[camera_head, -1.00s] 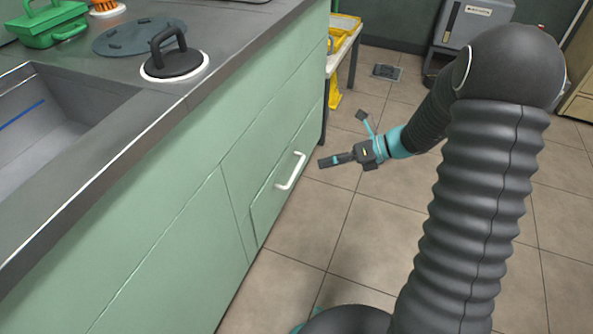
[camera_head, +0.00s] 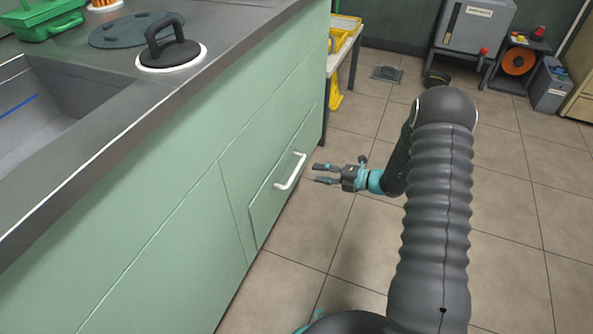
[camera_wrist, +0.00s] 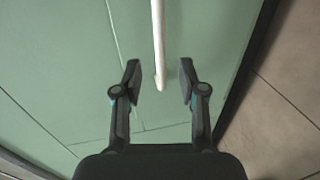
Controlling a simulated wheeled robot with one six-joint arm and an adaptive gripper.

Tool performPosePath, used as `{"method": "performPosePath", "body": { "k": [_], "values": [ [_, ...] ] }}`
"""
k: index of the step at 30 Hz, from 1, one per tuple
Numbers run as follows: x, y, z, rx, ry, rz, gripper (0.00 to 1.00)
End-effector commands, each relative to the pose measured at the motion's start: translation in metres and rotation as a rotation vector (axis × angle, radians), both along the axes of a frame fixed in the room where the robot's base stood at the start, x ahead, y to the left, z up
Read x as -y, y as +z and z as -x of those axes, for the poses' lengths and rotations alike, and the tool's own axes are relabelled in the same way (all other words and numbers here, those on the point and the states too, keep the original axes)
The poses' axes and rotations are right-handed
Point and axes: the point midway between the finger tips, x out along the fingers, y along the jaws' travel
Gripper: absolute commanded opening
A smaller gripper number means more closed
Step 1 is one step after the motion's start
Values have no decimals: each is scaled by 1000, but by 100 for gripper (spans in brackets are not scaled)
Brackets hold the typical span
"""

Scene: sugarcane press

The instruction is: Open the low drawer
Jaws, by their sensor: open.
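The low drawer (camera_head: 264,200) is a green front panel in the lower right part of the green cabinet, and it is closed. Its white bar handle (camera_head: 290,171) stands out from the panel. My gripper (camera_head: 318,173) is open and empty, a short way to the right of the handle in the head view, with its fingers pointing at it. In the wrist view the handle (camera_wrist: 158,50) runs from the top edge down to between the two fingertips of my gripper (camera_wrist: 159,82). The fingers appear apart from the handle; the exact depth is hard to tell.
The dark countertop (camera_head: 235,60) overhangs above the cabinet, with a sink (camera_head: 60,120) and a round black-handled lid (camera_head: 170,50) on it. A table with a yellow tray (camera_head: 344,30) stands beyond the cabinet. The tiled floor (camera_head: 300,240) in front of the drawer is clear.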

Motion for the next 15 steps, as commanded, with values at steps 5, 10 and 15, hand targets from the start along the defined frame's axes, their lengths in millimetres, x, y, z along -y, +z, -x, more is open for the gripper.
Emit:
{"method": "performPosePath", "body": {
  "k": [5, 10, 15],
  "values": [
    [-33, -8, -11, 1, 3, 0, 41],
    [-58, -14, -20, 0, 3, 1, 41],
    [-74, -17, -26, 0, 2, 1, 41]
  ]
}}
